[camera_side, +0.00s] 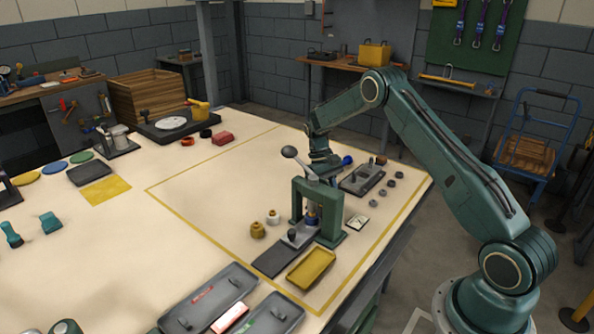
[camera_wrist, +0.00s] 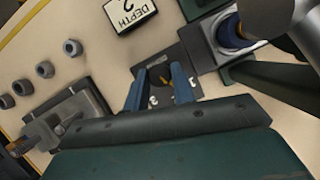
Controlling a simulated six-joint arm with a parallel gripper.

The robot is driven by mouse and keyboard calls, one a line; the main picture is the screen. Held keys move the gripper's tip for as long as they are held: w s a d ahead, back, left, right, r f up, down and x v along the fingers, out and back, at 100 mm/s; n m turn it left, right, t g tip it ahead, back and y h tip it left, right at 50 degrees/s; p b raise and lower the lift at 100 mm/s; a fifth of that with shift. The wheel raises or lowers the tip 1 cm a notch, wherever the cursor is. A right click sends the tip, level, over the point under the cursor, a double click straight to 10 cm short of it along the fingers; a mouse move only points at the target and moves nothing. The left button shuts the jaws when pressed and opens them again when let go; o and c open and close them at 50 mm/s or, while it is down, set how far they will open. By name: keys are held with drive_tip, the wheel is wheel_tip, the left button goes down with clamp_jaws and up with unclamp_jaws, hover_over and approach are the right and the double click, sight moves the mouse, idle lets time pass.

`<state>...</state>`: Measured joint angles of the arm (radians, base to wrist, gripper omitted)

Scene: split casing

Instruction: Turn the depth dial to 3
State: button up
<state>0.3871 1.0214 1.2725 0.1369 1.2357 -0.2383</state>
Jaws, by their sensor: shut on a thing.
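The depth dial (camera_wrist: 161,73) is a dark round knob with an orange mark, on a dark square plate (camera_wrist: 183,60) with small white marks. My gripper (camera_wrist: 160,86) has its two blue fingers on either side of the dial and is shut on it. Which mark the dial points to is too small to tell. A white card (camera_wrist: 125,12) reads DEPTH with a numeral that looks like 2, cut near the frame edge. In the side view my gripper (camera_side: 322,164) is down behind the green press (camera_side: 331,206), and the dial is hidden there.
The press lever with its ball knob (camera_side: 289,152) stands close to my gripper. A grey vise-like fixture (camera_side: 362,179) and several dark round nuts (camera_side: 390,183) lie to the right. A yellow tray (camera_side: 312,268) sits in front. The table left of the press is mostly clear.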

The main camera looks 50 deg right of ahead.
drive_tip(key=m+y, duration=0.1)
drive_tip(key=m, duration=0.2)
drive_tip(key=m+t+y, duration=0.1)
drive_tip(key=m, duration=0.2)
drive_tip(key=shift+d+m, duration=0.2)
drive_tip(key=shift+m, duration=0.1)
drive_tip(key=m+t, duration=0.1)
drive_tip(key=m, duration=0.2)
drive_tip(key=m+t+y, duration=0.1)
drive_tip(key=m, duration=0.2)
drive_tip(key=shift+s+d+m+t, duration=0.1)
drive_tip(key=shift+s+m+t, duration=0.1)
drive_tip(key=shift+m+t, duration=0.15)
idle(0.3)
drive_tip(key=o, duration=1)
drive_tip(key=shift+r, duration=0.1)
drive_tip(key=v, duration=1.3)
drive_tip(key=shift+d+r, duration=0.2)
